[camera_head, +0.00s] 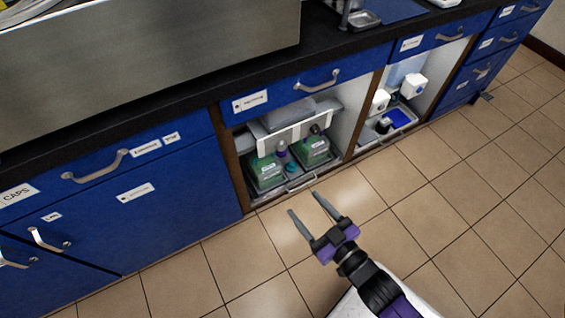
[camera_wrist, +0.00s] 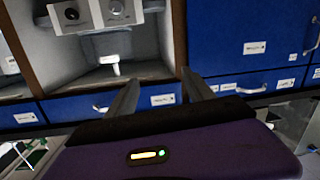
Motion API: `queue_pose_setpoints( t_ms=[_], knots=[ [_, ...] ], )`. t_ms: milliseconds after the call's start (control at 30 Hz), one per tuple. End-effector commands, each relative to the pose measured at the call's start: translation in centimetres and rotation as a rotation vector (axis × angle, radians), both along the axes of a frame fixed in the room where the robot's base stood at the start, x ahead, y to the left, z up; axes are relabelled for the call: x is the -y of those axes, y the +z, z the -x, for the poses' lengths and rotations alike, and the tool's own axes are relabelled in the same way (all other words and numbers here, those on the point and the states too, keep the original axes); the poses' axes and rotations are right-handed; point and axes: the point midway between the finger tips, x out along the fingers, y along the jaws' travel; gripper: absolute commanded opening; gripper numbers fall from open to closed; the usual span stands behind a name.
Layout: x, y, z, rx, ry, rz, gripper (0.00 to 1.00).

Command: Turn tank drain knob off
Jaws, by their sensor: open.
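In the wrist view, a pale panel inside an open cabinet bay carries a black round knob (camera_wrist: 71,13) and a silver round knob (camera_wrist: 116,9). Their labels are too small to read, so I cannot tell which, if either, is the tank drain knob. My gripper (camera_head: 303,203) is open and empty above the tiled floor, in front of the open cabinet bays. In the wrist view my gripper (camera_wrist: 161,80) has its two fingers spread, below and right of the knobs and apart from them.
Green-filled containers (camera_head: 267,171) stand on a tray in the nearer open bay. The other bay holds white items and a blue item (camera_head: 398,118). Blue drawers (camera_head: 110,170) with projecting handles flank the bays. A dark countertop (camera_head: 190,85) runs above. The tiled floor (camera_head: 460,190) is clear.

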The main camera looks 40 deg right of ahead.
Motion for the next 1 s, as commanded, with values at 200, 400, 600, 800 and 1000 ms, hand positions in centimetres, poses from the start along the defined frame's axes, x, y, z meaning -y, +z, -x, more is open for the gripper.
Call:
queue_pose_setpoints(
  t_ms=[200, 400, 600, 800, 1000],
  knots=[
    [6.5, -11.4, -8.7, 0.052, -0.059, 0.052, 0.61],
    [12.1, -16.6, -14.7, 0.076, -0.089, 0.084, 0.61],
    [15.1, -18.2, -17.5, 0.084, -0.099, 0.096, 0.61],
    [16.0, -18.3, -19.3, 0.085, -0.1, 0.098, 0.61],
    [16.8, -18.4, -22.3, 0.086, -0.1, 0.097, 0.61]
  ],
)
